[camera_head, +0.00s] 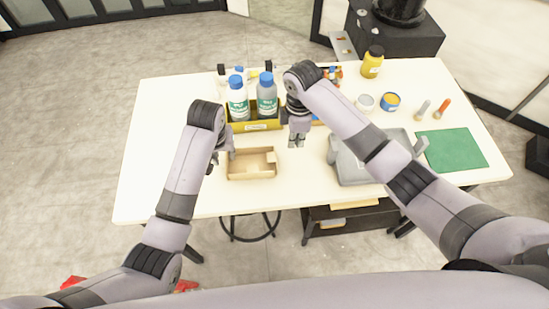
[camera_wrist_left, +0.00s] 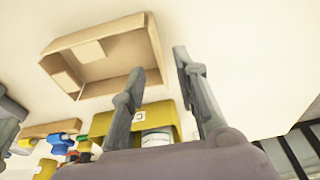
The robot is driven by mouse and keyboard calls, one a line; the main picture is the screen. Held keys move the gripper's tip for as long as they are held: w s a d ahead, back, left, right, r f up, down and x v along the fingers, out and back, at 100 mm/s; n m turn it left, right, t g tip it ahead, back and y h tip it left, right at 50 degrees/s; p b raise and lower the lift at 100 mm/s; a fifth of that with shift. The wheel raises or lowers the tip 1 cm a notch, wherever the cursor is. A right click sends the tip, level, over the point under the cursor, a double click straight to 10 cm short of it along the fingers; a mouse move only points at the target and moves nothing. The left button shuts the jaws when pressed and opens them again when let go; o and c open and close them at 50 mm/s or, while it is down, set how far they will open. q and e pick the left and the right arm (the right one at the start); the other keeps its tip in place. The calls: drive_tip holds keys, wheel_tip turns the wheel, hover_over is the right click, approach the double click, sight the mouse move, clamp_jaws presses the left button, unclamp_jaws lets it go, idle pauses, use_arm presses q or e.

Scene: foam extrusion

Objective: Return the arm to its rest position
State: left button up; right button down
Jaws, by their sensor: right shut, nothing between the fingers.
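My left gripper (camera_head: 224,158) is over the table at the left edge of the small cardboard tray (camera_head: 252,177). In the left wrist view its two fingers (camera_wrist_left: 160,62) are spread apart with nothing between them, and the tray (camera_wrist_left: 115,72) shows beyond them. My right gripper (camera_head: 297,142) points down over the table, right of the bottles and behind the tray's right side. Its fingers are together and hold nothing. Both arms are bent and reach forward over the table.
A yellow bin (camera_head: 262,126) with white bottle (camera_head: 238,104) and grey bottle (camera_head: 267,100) stands close between the grippers. A grey tray (camera_head: 360,170), green mat (camera_head: 454,150), jars (camera_head: 390,101) and a yellow bottle (camera_head: 372,64) are right. The table's left front (camera_head: 145,190) is clear.

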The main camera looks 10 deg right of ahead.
use_arm(q)
wheel_tip(320, 180, up, 8)
drive_tip(key=s, duration=0.1)
drive_tip(key=shift+s, duration=0.35)
